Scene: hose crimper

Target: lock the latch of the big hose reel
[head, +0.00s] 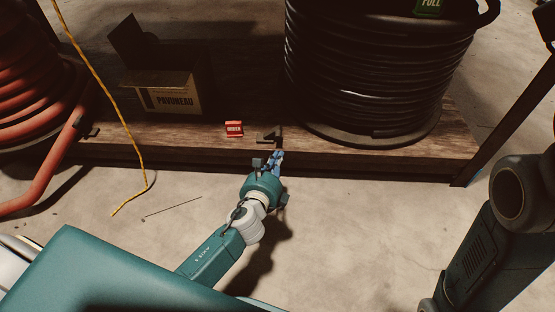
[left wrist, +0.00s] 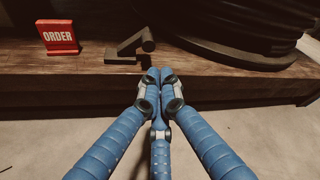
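The big hose reel (head: 375,75), wound with black hose, stands on the wooden platform at the upper right of the head view. Its dark latch (head: 268,138) sits at the platform's front edge, left of the reel's base. In the left wrist view the latch (left wrist: 126,50) has a flat base, a slanted arm and a short round knob at upper right. My left gripper (head: 279,154) is just in front of the latch. Its blue fingers (left wrist: 154,76) meet at the tips with nothing visible between them; contact with the latch is unclear. My right gripper is out of view.
A red ORDER sign (head: 234,129) stands left of the latch. A cardboard box (head: 174,100) is farther left on the wooden platform (head: 440,144). A red hose coil (head: 35,95) and a yellow rope (head: 110,92) are at left. The concrete floor in front is mostly clear.

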